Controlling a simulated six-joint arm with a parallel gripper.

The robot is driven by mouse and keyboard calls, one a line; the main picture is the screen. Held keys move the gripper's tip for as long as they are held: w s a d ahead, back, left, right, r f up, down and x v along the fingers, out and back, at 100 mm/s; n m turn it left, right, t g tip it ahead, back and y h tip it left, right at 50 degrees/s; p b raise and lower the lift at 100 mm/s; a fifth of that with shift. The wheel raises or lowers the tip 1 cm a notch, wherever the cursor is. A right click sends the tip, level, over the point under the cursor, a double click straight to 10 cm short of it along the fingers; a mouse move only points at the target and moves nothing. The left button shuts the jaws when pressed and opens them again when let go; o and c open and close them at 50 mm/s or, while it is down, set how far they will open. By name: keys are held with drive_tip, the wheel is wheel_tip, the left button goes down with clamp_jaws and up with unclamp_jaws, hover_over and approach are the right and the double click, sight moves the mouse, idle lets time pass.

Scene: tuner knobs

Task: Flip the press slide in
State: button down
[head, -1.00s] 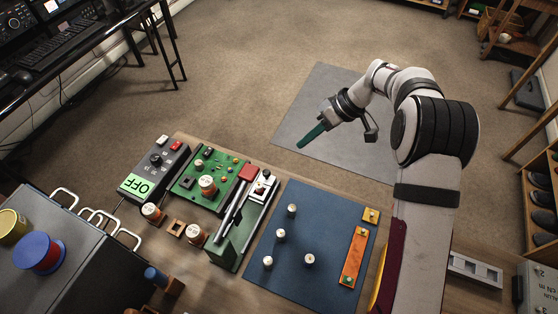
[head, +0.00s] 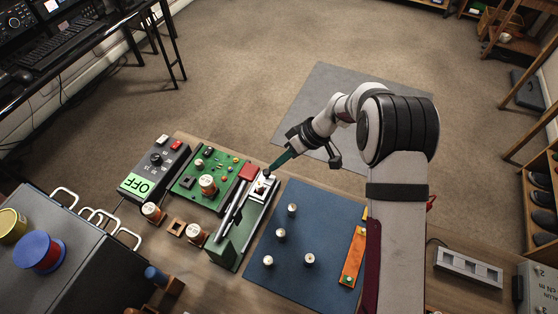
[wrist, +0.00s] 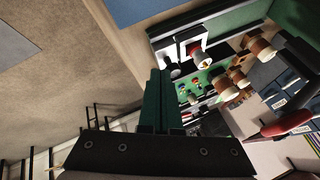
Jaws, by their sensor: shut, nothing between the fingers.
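The green press (head: 238,235) stands at the middle of the bench, with a long metal lever along it and a red block (head: 250,172) at its far end. A white slide piece (head: 262,188) with dark parts sits on its far end. What looks like this white piece (wrist: 186,42) also shows in the wrist view, beyond the fingertips. My gripper (head: 268,172) is shut and empty, its green fingers pointing down-left, with the tips at or just above the white piece. I cannot tell whether they touch it. The green fingers (wrist: 160,75) are together in the wrist view.
A green circuit board (head: 190,190) and a grey box with an OFF display (head: 140,183) lie left of the press. A blue mat (head: 325,225) with several white-topped pegs and an orange bar (head: 353,258) lies right. A power strip (head: 468,268) is farther right.

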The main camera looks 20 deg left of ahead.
drive_tip(key=s, duration=1.2)
drive_tip(key=w, duration=0.1)
drive_tip(key=w+d, duration=0.2)
drive_tip(key=w, duration=0.1)
drive_tip(key=shift+w+r, duration=0.1)
drive_tip(key=shift+r, duration=0.3)
drive_tip(key=v, duration=0.9)
drive_tip(key=shift+d+r, duration=0.15)
drive_tip(key=shift+r, duration=0.25)
